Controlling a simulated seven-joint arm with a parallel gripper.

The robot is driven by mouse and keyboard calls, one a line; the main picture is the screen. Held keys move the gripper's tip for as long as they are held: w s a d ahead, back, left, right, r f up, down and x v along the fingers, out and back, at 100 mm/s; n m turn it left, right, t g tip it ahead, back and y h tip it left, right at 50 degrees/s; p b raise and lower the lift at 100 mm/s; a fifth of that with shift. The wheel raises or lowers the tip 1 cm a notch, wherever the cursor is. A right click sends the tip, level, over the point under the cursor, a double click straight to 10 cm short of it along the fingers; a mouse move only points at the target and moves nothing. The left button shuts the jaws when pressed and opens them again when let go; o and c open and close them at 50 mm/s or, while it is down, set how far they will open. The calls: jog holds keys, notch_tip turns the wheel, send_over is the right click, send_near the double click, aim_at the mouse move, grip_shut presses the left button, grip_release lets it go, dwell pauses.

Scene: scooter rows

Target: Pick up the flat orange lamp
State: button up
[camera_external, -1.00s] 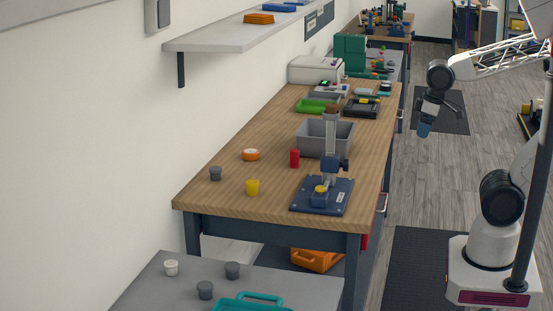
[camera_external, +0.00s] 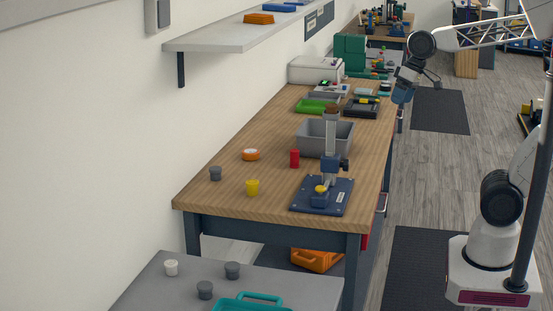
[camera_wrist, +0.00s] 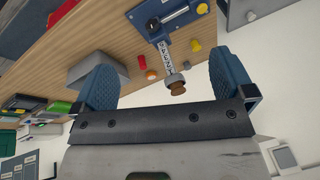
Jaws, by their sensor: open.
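A flat, round orange lamp (camera_external: 250,155) with a pale top lies on the wooden workbench, toward its wall side. In the wrist view a small orange round thing (camera_wrist: 151,75), likely the same lamp, shows between the fingers beside the press column. My gripper (camera_external: 403,94) is in the air over the right edge of the bench, well apart from the lamp. Its two blue fingers (camera_wrist: 165,78) are spread apart with nothing held between them.
A blue-based press (camera_external: 322,194) with a tall column stands at the front right of the bench. A red cylinder (camera_external: 294,159), yellow cup (camera_external: 252,187), dark grey cup (camera_external: 215,173) and grey bin (camera_external: 340,132) stand around the lamp. A shelf (camera_external: 230,37) overhangs the wall side.

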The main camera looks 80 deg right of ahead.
jog(key=w+d+f+m+g+y, duration=0.1)
jog(key=w+d+f+m+y, duration=0.15)
jog(key=w, duration=0.75)
jog(key=w+d+f+m+y, duration=0.1)
jog(key=w+d+m, duration=0.25)
jog(key=w, duration=0.65)
jog(key=w+d+f+m+g+y, duration=0.1)
jog(key=w+d+f+m+y, duration=0.2)
jog(key=w, duration=0.8)
jog(key=m+t+y, duration=0.4)
jog(key=m+y, duration=0.1)
jog(key=m, duration=0.6)
send_near(252, 151)
jog(key=shift+w+a+h, duration=0.25)
jog(key=shift+a, duration=0.45)
jog(key=shift+x, duration=1.3)
